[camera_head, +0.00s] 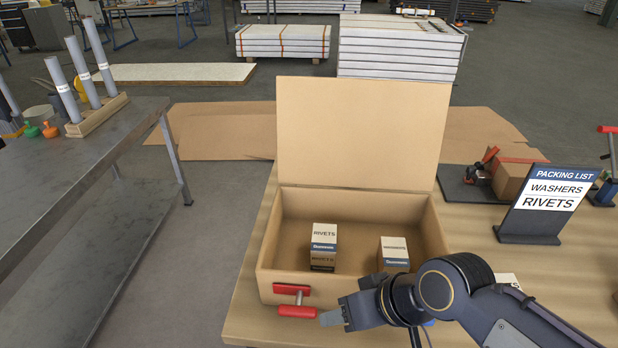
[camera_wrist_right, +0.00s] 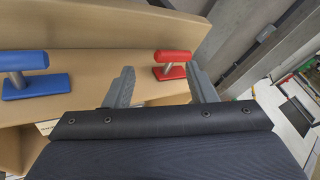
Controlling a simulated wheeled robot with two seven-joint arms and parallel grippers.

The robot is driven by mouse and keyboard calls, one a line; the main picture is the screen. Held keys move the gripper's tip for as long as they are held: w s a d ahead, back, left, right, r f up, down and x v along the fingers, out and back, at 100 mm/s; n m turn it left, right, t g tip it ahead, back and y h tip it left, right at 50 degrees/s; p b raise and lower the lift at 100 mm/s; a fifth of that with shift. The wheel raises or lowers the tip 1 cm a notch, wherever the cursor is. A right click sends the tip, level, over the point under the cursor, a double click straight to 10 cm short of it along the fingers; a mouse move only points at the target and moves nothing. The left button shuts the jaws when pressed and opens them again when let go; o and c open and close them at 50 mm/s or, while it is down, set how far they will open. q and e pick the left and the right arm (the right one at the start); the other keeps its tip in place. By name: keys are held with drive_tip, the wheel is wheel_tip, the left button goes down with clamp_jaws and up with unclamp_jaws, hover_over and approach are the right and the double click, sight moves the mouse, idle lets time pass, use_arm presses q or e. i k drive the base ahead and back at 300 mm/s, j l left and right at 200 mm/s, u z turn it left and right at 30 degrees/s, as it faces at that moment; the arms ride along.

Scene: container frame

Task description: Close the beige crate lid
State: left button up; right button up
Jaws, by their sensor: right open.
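The beige crate (camera_head: 268,250) stands on the table, and its lid (camera_head: 362,130) stands open, upright at the back edge. A red handle (camera_head: 296,311) is on the crate's front wall at the left. My right gripper (camera_head: 335,316) is just right of this handle, open and empty. In the right wrist view, the red handle (camera_wrist_right: 173,57) shows between the fingertips (camera_wrist_right: 160,72), nearer one finger; I cannot tell whether they touch. My left gripper is out of view.
A blue handle (camera_wrist_right: 36,60) is on the crate's front, mostly hidden by my arm in the head view. A packing list sign (camera_head: 545,200) and a strapped cardboard box (camera_head: 512,180) stand to the right. A grey metal bench (camera_head: 70,190) is at the left.

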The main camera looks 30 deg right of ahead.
sight(380, 134)
drive_tip(key=j+u, duration=0.3)
drive_tip(key=i+j+u, duration=0.1)
drive_tip(key=j+u, duration=0.25)
drive_tip(key=i+j+z, duration=0.55)
drive_tip(key=i+j, duration=0.25)
drive_tip(key=i+z, duration=0.6)
drive_tip(key=z, duration=0.15)
drive_tip(key=i+j+z, duration=0.15)
drive_tip(key=i+z, duration=0.45)
drive_tip(key=z, duration=0.2)
drive_tip(key=i+j+z, duration=0.1)
drive_tip(key=z, duration=0.35)
drive_tip(key=i+j+z, duration=0.2)
drive_tip(key=z, duration=0.2)
drive_tip(key=i+j+z, duration=0.15)
drive_tip(key=z, duration=0.25)
drive_tip(key=i+j+z, duration=0.1)
drive_tip(key=j+z, duration=0.15)
drive_tip(key=z, duration=0.2)
drive_tip(key=j+z, duration=0.25)
drive_tip(key=z, duration=0.15)
